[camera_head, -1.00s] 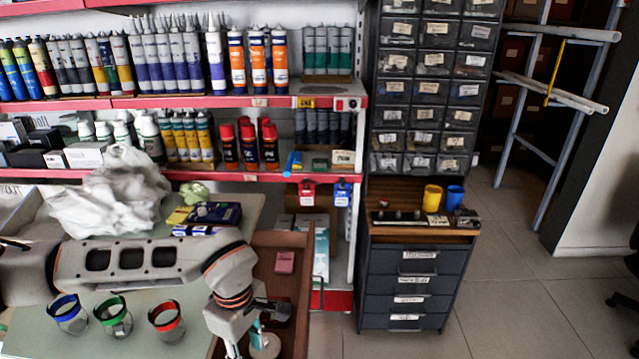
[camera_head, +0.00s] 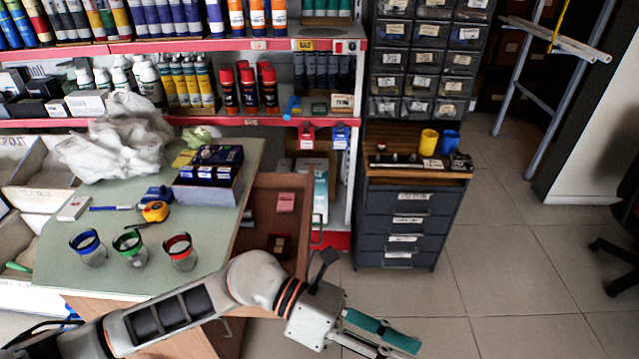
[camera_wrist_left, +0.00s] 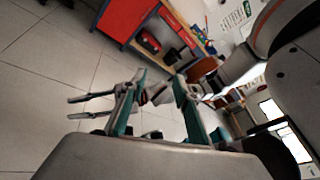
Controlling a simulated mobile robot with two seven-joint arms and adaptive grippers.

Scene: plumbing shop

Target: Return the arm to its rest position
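My left arm comes in from the left along the bottom of the head view, in front of the table. Its gripper (camera_head: 392,350) is at the bottom centre right, over the tiled floor, clear of the table and drawers. In the left wrist view the teal fingers (camera_wrist_left: 156,92) stand apart with nothing seen held between them. Grey prongs beside the left finger point left; I cannot tell what they belong to. My right gripper cannot be made out in either view.
The green-topped table (camera_head: 75,262) holds three jars with blue (camera_head: 88,246), green (camera_head: 130,246) and red (camera_head: 180,250) rims, a tape measure (camera_head: 154,211) and a box (camera_head: 212,178). A dark drawer cabinet (camera_head: 405,215) stands behind. Floor (camera_head: 520,270) at right is clear.

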